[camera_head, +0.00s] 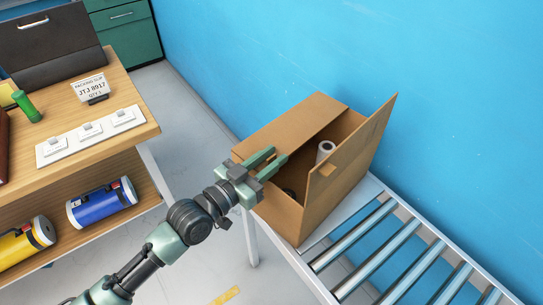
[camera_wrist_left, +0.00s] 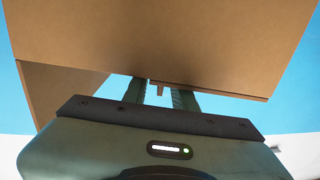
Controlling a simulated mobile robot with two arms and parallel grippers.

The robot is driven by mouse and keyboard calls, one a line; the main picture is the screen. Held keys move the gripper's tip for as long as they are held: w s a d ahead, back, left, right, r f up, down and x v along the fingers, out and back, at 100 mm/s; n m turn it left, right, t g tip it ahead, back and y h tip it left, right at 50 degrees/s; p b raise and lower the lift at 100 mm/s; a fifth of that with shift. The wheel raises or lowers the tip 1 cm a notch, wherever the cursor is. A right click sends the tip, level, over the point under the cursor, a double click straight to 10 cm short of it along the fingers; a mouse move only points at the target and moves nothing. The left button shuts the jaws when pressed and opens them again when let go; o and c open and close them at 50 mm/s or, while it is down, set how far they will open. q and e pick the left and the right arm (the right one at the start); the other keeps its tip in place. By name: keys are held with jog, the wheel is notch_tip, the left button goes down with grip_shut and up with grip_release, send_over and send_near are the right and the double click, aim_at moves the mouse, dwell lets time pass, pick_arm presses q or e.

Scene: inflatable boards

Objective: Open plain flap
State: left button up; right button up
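A brown cardboard box (camera_head: 278,213) stands on the roller conveyor against the blue wall. One flap (camera_head: 352,148) with a small tan tab stands raised on its right side. A plain panel (camera_head: 292,124) lies across the far left part of the top. Between them the box is open, and a white roll shows inside. My left gripper (camera_head: 275,163) is at the box's near left edge, fingers apart and pointing over the opening. In the left wrist view its fingers (camera_wrist_left: 160,95) reach up under brown cardboard (camera_wrist_left: 165,40); contact is unclear. My right gripper is out of view.
The conveyor rollers (camera_head: 375,250) run free to the lower right. A wooden workbench (camera_head: 130,85) at left holds a switch panel, a label stand and a green tube, with blue and yellow cylinders on its lower shelf. Grey floor lies between.

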pick_arm(q)
grip_shut()
dwell(1.4)
